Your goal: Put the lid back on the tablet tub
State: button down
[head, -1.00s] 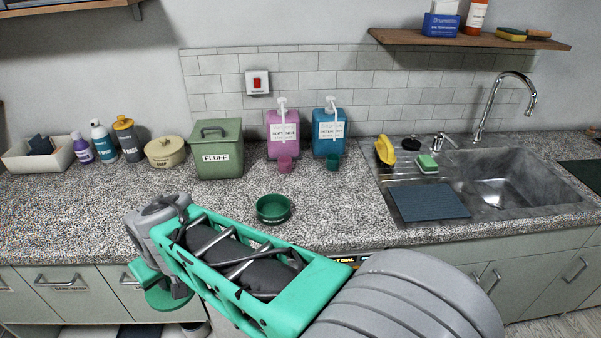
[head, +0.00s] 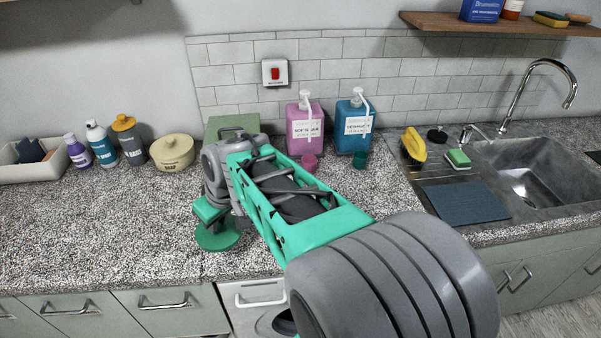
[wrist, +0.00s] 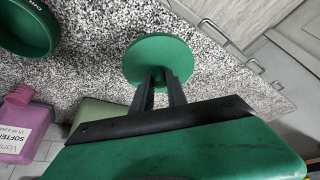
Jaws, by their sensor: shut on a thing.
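The tablet tub (wrist: 27,32) is a dark green, round, open tub at the top left of the wrist view, partly cut off by the frame. The lid is beside the tub in that view, apart from it. In the head view my arm hides the tub.
The pink bottle (head: 305,130) and teal bottle (head: 354,128) stand at the back, with small cups in front. A cream pot (head: 172,153) is at left. The counter at front left (head: 90,230) is clear.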

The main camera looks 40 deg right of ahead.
jog(key=s+d+r+n+g+y+p, duration=0.1)
jog(key=s+d+n+p, duration=0.15)
jog(key=d, duration=0.85)
jog(key=s+d+r+n+y+p, duration=0.15)
jog(key=s+d+n, duration=0.25)
jog(key=d, duration=0.8)
jog(key=f+b, duration=0.6)
jog(key=shift+a+f, duration=0.1)
jog(key=shift+a, duration=0.1)
jog(key=shift+d, duration=0.1)
jog(key=shift+f+b, duration=0.1)
jog(key=shift+b, duration=0.45)
jog(key=c, duration=0.8)
grip_release()
jog(key=shift+o, duration=0.2)
